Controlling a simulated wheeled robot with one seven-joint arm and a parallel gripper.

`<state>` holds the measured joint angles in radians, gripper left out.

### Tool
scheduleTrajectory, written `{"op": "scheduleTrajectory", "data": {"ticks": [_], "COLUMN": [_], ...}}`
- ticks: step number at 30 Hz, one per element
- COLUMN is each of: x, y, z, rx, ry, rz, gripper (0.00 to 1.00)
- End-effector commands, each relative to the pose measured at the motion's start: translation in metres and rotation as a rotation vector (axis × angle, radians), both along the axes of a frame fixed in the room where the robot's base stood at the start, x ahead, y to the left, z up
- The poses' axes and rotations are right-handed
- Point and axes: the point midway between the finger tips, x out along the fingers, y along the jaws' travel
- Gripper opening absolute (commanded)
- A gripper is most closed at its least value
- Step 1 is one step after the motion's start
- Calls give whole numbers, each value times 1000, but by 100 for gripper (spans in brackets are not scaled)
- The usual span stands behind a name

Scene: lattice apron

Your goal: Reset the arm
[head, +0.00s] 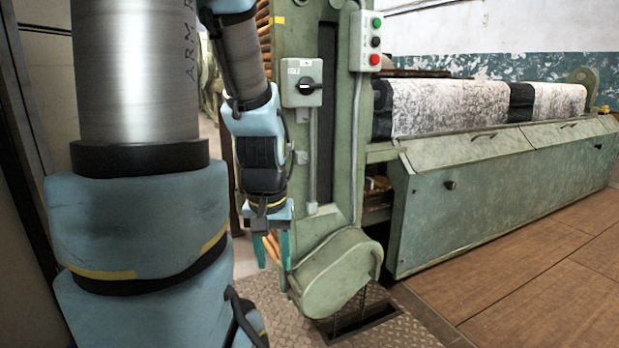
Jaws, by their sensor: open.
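My gripper (272,250) hangs at the end of my arm, left of centre in the head view, pointing down. Its two teal fingers are apart and nothing shows between them except the background. My arm is blue and grey metal; its large near links fill the left of the view. The gripper appears just left of the green machine's rounded chain cover (338,275); I cannot tell how far apart they are in depth.
A long green machine (480,200) with patterned rolls extends right. A floor opening (365,325) lies below the chain cover. Brown floor (540,270) is clear at right.

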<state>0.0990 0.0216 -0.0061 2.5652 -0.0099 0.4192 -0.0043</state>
Motion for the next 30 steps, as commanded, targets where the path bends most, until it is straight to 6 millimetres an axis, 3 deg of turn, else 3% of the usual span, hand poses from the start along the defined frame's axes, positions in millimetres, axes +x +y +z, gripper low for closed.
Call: {"op": "scheduleTrajectory", "data": {"ticks": [1,11,30], "x": [1,2,2], "y": [-1,-1,-1], "z": [21,97,298], "rx": [0,2,2], "ry": [-2,-3,-4], "rz": [-3,-6,-8], "gripper": [46,46,46]}}
